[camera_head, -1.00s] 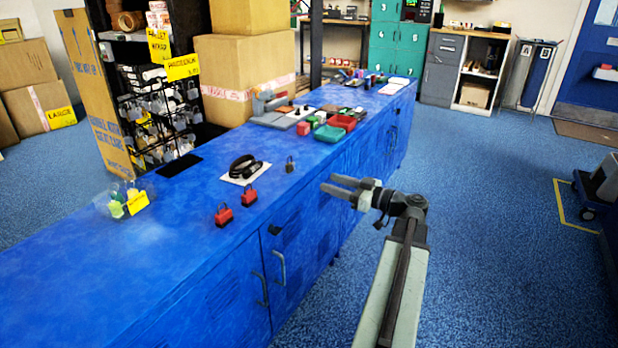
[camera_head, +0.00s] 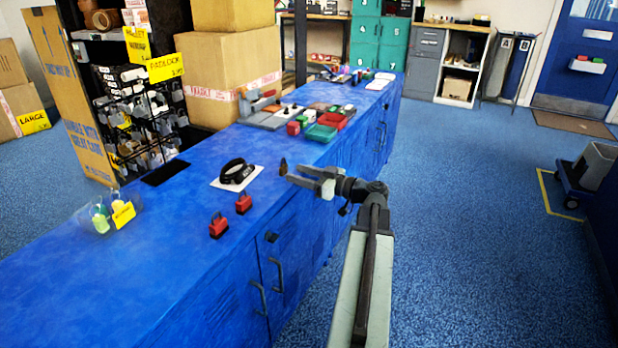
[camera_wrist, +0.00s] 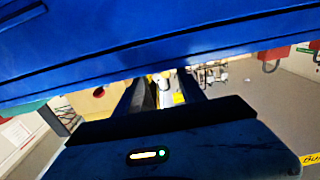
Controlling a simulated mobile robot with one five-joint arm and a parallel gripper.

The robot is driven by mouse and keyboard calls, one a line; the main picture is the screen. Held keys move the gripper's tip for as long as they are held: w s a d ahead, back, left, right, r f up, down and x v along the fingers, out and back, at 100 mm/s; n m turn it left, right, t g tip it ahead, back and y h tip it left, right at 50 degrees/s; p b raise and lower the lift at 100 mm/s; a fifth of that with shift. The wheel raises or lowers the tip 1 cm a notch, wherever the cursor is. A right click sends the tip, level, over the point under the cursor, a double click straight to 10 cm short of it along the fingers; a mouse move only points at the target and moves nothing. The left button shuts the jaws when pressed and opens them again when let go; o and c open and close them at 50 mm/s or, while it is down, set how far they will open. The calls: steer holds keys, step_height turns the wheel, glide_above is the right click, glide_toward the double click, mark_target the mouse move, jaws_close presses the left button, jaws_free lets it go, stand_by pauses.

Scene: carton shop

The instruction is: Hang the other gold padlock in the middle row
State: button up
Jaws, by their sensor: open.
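The wire rack (camera_head: 140,125) behind the bench holds several small padlocks in rows under a yellow padlock sign (camera_head: 166,67). They are too small to tell which are gold or which hooks are free. A small dark, brownish padlock (camera_head: 283,167) shows on the bench at my fingertips in the head view. My gripper (camera_head: 293,175) is open and empty at the bench's front edge; I cannot tell whether it touches that padlock. In the wrist view, my two fingers (camera_wrist: 163,92) are apart, with blurred rack items beyond them.
Two red padlocks (camera_head: 230,214) stand on the blue bench (camera_head: 140,270), and one shows upside down in the wrist view (camera_wrist: 274,54). A black ring-shaped item (camera_head: 237,171) lies on a white card. A clear bin (camera_head: 95,217) is at left. Trays (camera_head: 320,133) stand farther back.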

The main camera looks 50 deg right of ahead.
mark_target(286, 169)
steer(key=shift+x, duration=2.2)
jaws_close()
steer(key=shift+r, duration=0.1)
steer(key=shift+s+r+p, duration=0.2)
steer(key=shift+r+p, duration=0.75)
steer(key=shift+p, duration=0.1)
steer(key=shift+s+d, duration=0.1)
steer(key=v, duration=0.8)
steer(key=shift+s, duration=0.15)
